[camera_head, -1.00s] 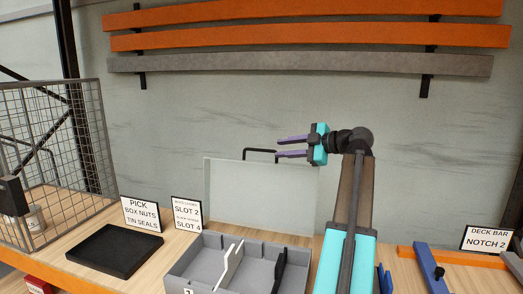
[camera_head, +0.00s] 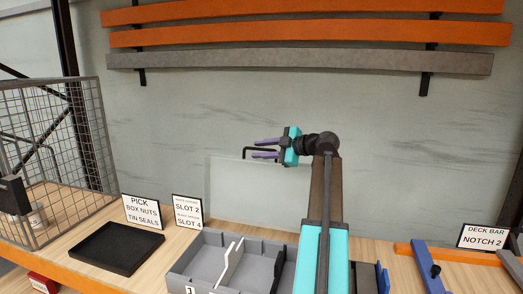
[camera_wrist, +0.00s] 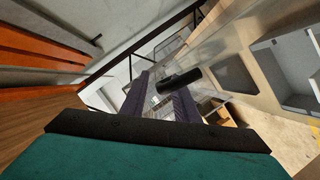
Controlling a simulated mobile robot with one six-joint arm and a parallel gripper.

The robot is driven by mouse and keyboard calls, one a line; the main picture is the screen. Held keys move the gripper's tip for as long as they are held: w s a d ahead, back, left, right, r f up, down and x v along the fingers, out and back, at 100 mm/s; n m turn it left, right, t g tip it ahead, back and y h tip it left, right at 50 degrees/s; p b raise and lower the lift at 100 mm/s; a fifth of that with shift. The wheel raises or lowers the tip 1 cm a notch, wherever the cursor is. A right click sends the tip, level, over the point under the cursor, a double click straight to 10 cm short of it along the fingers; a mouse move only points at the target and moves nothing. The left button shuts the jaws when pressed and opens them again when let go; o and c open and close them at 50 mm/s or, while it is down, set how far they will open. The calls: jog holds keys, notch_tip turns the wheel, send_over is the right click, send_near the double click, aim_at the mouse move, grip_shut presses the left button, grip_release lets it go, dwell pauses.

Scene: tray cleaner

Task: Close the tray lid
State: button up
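The tray lid (camera_head: 230,190) is a clear panel standing upright, raised at the back of the grey tray (camera_head: 208,240). Its black handle (camera_head: 248,149) is on the top edge. My gripper (camera_head: 266,149) is at the handle's height, pointing left, with its purple fingers apart. In the wrist view the black handle bar (camera_wrist: 180,80) lies across the space near the fingertips, close to the right finger. I cannot tell if they touch. The tray also shows in the wrist view (camera_wrist: 280,50). My arm hides the tray's right part in the head view.
A black shallow tray (camera_head: 115,248) and a wire cage (camera_head: 60,160) are on the left of the bench. An orange bar (camera_head: 460,255) and blue bar (camera_head: 426,268) lie to the right. Space above the tray is clear.

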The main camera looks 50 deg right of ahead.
grip_shut()
jog(key=shift+s+a, duration=0.1)
jog(key=shift+a, duration=0.05)
